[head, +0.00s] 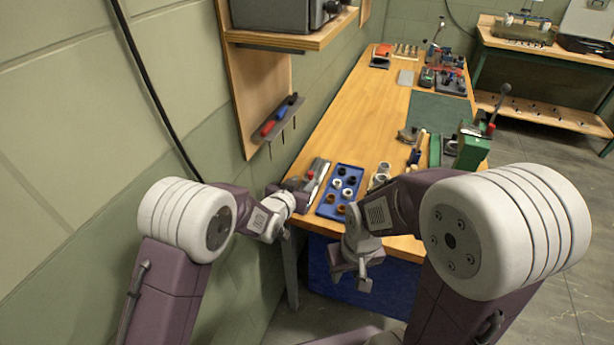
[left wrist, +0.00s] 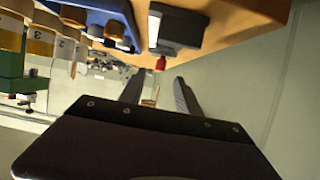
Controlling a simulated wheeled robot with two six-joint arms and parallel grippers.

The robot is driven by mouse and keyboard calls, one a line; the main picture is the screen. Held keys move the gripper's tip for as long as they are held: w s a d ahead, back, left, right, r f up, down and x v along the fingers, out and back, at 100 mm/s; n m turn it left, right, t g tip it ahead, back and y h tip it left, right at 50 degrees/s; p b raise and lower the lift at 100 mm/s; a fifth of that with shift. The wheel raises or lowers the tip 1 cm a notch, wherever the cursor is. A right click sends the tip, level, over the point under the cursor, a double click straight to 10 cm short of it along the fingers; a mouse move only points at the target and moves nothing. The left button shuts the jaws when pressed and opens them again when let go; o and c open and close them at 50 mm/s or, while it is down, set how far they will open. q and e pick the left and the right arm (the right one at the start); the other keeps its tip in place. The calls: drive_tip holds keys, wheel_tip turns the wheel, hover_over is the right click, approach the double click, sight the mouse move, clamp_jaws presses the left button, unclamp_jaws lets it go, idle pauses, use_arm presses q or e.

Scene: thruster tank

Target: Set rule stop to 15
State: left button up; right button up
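The rule (head: 319,170) is a narrow grey metal strip lying lengthwise on the near left end of the wooden bench. In the left wrist view, a dark grey block with a pale end (left wrist: 176,28) sits at the bench edge, with a small red knob (left wrist: 161,63) beside it; this looks like the rule's stop end. No scale marks are readable. My left gripper (head: 304,194) is at the near end of the rule. Its fingers (left wrist: 158,92) are apart and empty, with the red knob beyond their tips. My right gripper (head: 350,276) hangs in front of the bench, empty, its fingers apart.
A blue tray (head: 329,211) with several dark and white rings stands right of the rule. Pale cylinders (head: 379,176) and a green device (head: 470,150) stand farther right. A wall rack (head: 278,124) with red and blue handles is at the left. A blue bin (head: 318,272) is under the bench.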

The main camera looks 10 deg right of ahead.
sight(309, 175)
use_arm(q)
drive_tip(key=x, duration=0.6)
clamp_jaws()
idle(1.2)
